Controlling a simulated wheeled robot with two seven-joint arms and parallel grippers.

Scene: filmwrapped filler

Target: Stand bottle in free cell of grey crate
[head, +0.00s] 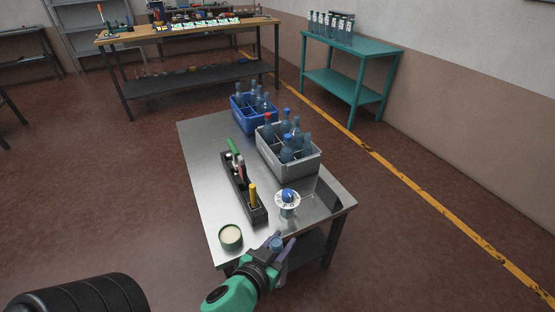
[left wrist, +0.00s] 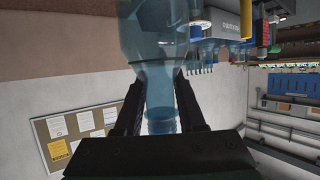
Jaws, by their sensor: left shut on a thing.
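My left gripper (head: 281,246) is shut on a translucent blue bottle (head: 275,243) at the near edge of the metal table. In the left wrist view the bottle (left wrist: 165,50) has its neck between the two fingers (left wrist: 160,110), and its wider body lies beyond them. The grey crate (head: 294,171) stands on the table, farther away than the gripper. It holds several blue bottles, one with a red cap and one with a blue cap. A cell at its near left looks empty, but its inside is small in view. My right gripper is not in view.
A blue crate (head: 241,121) with bottles stands behind the grey one.

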